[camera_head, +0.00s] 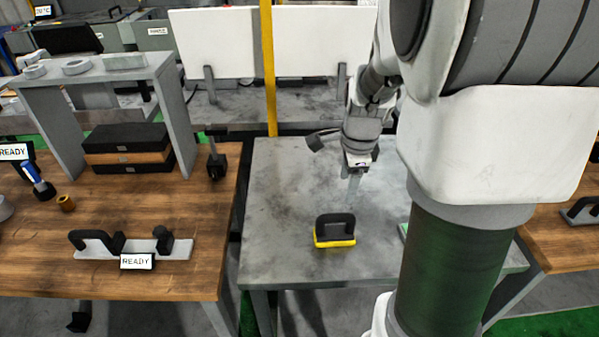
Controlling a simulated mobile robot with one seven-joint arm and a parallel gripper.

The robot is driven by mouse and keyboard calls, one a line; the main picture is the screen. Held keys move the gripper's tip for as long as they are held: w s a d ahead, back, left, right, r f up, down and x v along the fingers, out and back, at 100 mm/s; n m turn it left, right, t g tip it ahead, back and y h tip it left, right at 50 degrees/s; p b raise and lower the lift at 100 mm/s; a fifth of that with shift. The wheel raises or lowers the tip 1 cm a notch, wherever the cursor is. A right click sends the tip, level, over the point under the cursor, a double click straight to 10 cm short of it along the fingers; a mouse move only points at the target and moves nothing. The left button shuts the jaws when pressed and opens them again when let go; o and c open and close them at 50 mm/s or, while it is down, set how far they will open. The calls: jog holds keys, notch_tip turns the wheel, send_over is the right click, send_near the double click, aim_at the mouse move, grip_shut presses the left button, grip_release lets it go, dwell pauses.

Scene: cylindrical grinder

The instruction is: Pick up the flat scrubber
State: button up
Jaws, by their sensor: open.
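The flat scrubber (335,231) has a black handle and a yellow base. It sits upright on the grey table (275,185), near the front edge. My gripper (354,187) is above the table, behind the scrubber and slightly to its right in the picture, pointing down. It is open and apart from the scrubber. Its fingers are small and partly blurred in this view. My arm covers much of the right side of the table.
A wooden bench (190,265) on the left holds a grey plate with black handles (135,245), stacked boxes (127,148) and a grey riser shelf (110,70). A yellow post (268,70) stands behind the grey table. The left part of the grey table is clear.

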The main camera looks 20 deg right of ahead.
aim_at(339, 215)
jog(key=f, duration=0.3)
jog(key=w+f+b, duration=0.1)
jog(key=f, duration=0.5)
jog(key=shift+w+d+f, duration=0.2)
jog(key=shift+w+f, duration=0.1)
jog(key=shift+w, duration=0.05)
jog(key=shift+w+f+b, duration=0.25)
jog(key=shift+f, duration=1.15)
jog(key=shift+w+f+b, duration=0.2)
jog(key=shift+f, duration=1.15)
grip_shut()
